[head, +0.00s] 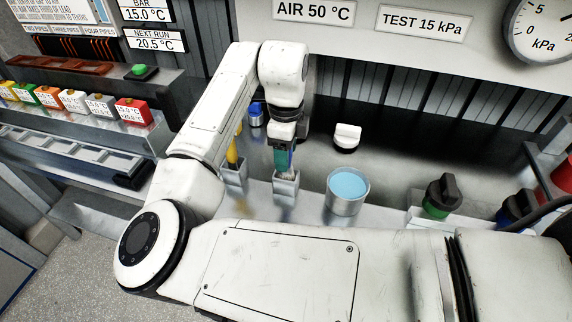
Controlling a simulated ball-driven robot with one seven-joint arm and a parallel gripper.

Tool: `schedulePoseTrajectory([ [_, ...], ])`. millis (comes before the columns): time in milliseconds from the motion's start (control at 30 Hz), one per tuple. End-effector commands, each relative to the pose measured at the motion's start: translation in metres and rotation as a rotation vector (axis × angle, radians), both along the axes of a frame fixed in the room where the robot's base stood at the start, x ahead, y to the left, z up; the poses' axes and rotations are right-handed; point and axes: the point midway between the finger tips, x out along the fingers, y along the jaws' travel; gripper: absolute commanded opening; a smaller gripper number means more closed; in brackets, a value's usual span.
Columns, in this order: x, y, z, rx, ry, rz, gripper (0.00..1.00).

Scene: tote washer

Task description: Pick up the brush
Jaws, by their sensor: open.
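My gripper (284,150) points down over a small grey holder (287,184) on the steel counter. A teal handle (281,159) stands upright in that holder, between or right behind my open fingers; I cannot tell if they touch it. Something pale shows lower in the holder, beside the teal part. A second grey holder (235,174) to the left has an upright yellow handle (232,151), partly hidden by my arm. Which of the two handles is the brush cannot be told, as their lower ends are hidden.
A metal cup of light blue liquid (348,185) stands right of the holders. A white knob-like piece (347,137) and a blue item (256,114) are behind. Green-based (439,197) and blue-based (516,206) black knobs are at right. Several coloured blocks (73,101) line the left shelf.

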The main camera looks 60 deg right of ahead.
Motion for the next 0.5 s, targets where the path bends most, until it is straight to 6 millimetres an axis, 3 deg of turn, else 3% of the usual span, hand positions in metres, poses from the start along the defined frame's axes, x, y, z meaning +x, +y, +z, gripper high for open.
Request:
schedulePoseTrajectory([
  [167,0.0001,0.0,-0.0001,0.0,0.0,0.0,0.54],
  [500,0.0001,0.0,0.0001,0.0,0.0,0.0,0.22],
])
